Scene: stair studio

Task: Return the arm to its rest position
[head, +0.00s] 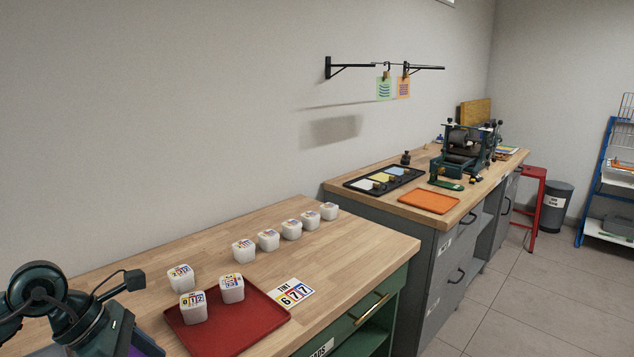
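Neither of my grippers can be made out in the head view. A dark green mechanism (88,328) with a round part and a short black lever fills the lower left corner, cut off by the frame edge. I cannot tell whether it is a machine on the bench or part of me. No arm rest position shows.
A red tray (252,326) with two white tubs lies on the near wooden bench (350,243), beside a "TINT 677" card (290,292). Several more tubs (268,240) stand behind. A far bench holds an orange tray (429,201) and a press (462,152). The near bench's right end is clear.

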